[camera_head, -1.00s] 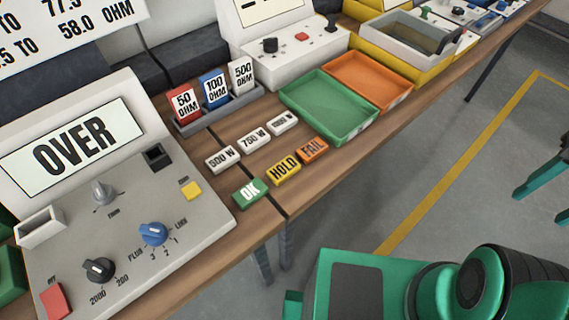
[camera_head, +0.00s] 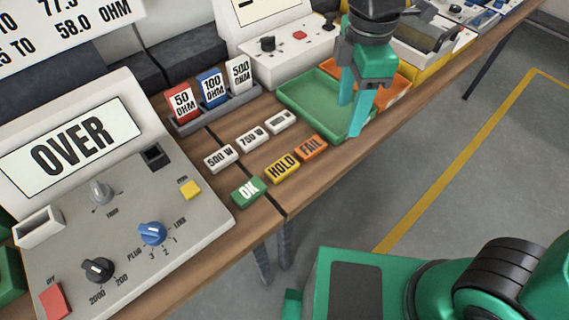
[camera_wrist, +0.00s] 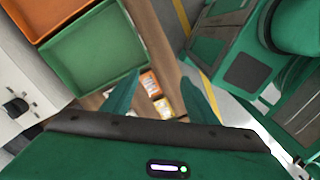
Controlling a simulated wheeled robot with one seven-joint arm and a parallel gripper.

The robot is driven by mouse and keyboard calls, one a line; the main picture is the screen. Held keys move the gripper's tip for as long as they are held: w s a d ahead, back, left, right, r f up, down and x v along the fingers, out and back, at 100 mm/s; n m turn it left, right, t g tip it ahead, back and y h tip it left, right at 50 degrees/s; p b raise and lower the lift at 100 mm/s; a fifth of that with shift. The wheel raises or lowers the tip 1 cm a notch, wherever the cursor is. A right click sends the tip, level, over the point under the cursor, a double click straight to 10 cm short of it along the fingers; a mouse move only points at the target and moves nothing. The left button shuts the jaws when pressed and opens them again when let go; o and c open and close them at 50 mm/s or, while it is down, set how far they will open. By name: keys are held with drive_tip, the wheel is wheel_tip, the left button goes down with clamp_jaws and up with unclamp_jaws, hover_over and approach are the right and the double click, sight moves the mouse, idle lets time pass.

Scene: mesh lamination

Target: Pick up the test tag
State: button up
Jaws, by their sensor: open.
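Several small tags lie on the wooden bench; I cannot tell which one is called the test tag. In the head view a green OK tag (camera_head: 248,191), a yellow HOLD tag (camera_head: 282,168) and an orange FAIL tag (camera_head: 311,147) form the front row. White tags, 500 W (camera_head: 221,158), 750 W (camera_head: 251,139) and one more (camera_head: 281,121), lie behind. My gripper (camera_head: 350,119) is open and empty, above the green tray's front right corner. In the wrist view the orange tag (camera_wrist: 149,83) and yellow tag (camera_wrist: 164,108) show between the fingers (camera_wrist: 160,78).
The green tray (camera_head: 300,97) and orange tray (camera_head: 398,89) stand right of the tags. A rack (camera_head: 221,114) holding red, blue and white ohm cards stands behind. The grey meter (camera_head: 120,215) reading OVER is at left. The bench's front edge runs close by the tags.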

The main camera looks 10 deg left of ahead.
drive_tip(key=s+a+n, duration=0.6)
drive_tip(key=a+n, duration=0.1)
drive_tip(key=a, duration=0.5)
hover_over(282, 166)
wheel_tip(282, 166, down, 5)
drive_tip(key=shift+w+d+f, duration=0.1)
drive_tip(key=shift+f, duration=3.15)
drive_tip(key=c, duration=1.1)
